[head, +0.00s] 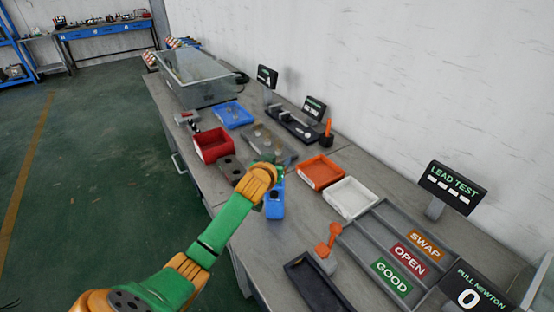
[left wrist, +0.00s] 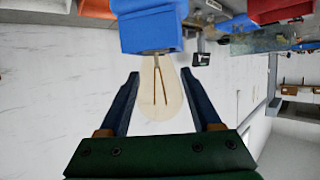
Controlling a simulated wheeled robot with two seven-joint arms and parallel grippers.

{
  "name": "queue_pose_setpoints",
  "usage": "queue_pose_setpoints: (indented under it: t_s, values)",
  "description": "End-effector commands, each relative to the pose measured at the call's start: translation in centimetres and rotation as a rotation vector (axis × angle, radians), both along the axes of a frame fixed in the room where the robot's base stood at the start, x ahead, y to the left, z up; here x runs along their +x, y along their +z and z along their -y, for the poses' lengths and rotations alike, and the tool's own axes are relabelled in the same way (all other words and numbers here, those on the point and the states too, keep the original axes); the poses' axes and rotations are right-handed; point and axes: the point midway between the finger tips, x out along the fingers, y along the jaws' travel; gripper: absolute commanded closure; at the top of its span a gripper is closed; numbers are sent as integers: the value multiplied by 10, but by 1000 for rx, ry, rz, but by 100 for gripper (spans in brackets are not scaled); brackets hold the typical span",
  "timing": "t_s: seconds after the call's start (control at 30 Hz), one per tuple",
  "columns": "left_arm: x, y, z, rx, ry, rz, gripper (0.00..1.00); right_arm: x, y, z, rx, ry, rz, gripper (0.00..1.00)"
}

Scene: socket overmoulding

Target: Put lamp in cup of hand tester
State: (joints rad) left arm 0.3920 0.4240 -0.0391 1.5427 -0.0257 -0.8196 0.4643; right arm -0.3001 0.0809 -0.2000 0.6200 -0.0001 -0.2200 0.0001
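The lamp (left wrist: 161,95) is a clear bulb with a visible filament, seen in the left wrist view. Its narrow end meets the blue hand tester (left wrist: 151,29) and looks seated in it; the cup itself is hidden. My left gripper (left wrist: 159,74) has a dark finger on each side of the bulb, with a small gap showing on both sides. It looks open around the lamp. In the head view the blue hand tester (head: 275,204) stands on the bench, just below my left gripper (head: 276,172). The lamp cannot be made out there. My right gripper is out of view.
A red bin (head: 212,146), a blue tray (head: 233,115), an orange tray (head: 320,171) and a white tray (head: 351,197) stand around the tester. A sorting tray (head: 380,233) and an orange-handled device (head: 328,246) are at the front. A wall bounds the bench.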

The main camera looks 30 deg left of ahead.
Motion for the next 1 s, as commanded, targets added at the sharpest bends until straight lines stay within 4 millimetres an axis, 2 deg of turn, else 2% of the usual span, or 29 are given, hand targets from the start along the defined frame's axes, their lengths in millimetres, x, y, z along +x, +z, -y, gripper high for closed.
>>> queue_pose_setpoints:
  t_s: [0.43,0.57,0.9,1.0]
  values:
    - [-4,6,2,0,-1,2,18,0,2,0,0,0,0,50]
    - [-23,13,8,0,-2,1,18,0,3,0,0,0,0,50]
    - [-86,40,30,0,-1,0,18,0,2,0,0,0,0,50]
    - [-98,46,34,0,0,0,18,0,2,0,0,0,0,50]
